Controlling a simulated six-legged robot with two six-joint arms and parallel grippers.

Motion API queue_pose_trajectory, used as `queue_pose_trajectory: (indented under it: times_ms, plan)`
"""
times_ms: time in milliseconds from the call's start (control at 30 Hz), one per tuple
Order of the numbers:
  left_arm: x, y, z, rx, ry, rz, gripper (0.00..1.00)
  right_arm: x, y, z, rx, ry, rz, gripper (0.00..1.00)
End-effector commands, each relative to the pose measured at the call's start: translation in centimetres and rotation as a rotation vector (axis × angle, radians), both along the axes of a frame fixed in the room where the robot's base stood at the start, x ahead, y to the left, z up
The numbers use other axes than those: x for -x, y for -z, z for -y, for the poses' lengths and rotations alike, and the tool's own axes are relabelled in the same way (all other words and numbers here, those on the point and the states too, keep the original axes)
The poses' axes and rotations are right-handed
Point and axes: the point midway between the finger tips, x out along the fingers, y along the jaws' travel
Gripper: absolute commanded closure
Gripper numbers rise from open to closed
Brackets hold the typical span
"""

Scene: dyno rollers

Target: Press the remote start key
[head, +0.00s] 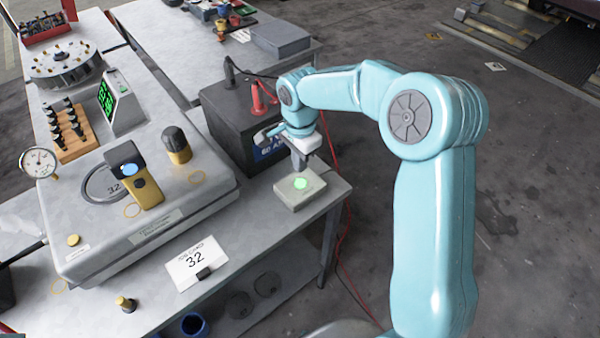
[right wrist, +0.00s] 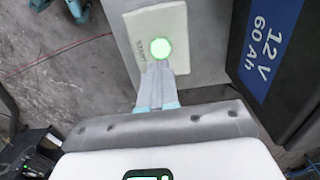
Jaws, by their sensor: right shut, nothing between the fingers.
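The remote start key shows as a pale, flat box (head: 288,194) with a round, glowing green button (head: 302,183), near the right end of the bench. In the right wrist view the green button (right wrist: 160,49) sits on the cream pad (right wrist: 157,20), which bears small lettering. My right gripper (head: 300,167) is shut and empty, pointing down at the box. Its fingertips (right wrist: 158,68) appear right at the near edge of the button; I cannot tell whether they touch it. My left gripper is not in view.
A black battery (head: 232,130) with a blue label and red clamp stands close behind the box. Open floor lies to the right.

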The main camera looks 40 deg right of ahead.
Motion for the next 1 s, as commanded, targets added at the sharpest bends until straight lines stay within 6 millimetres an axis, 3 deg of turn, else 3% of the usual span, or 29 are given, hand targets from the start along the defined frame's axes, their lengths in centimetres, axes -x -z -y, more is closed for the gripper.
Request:
queue_pose_trajectory:
  times_ms: [100, 300, 767, 1000]
  plan:
    - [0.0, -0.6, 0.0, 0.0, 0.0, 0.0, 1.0, 0.1, 2.2, 0.0, -0.002, 0.0, -0.005, 1.0]
    - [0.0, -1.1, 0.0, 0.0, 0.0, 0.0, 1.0, 0.1, 4.7, 0.0, -0.001, -0.001, -0.002, 1.0]
    - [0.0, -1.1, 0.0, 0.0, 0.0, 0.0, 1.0, 0.0, 5.5, 0.0, -0.001, 0.0, 0.001, 1.0]
    - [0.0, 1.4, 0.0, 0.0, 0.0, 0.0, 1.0, 0.0, 7.4, 0.0, 0.0, -0.001, 0.0, 1.0]
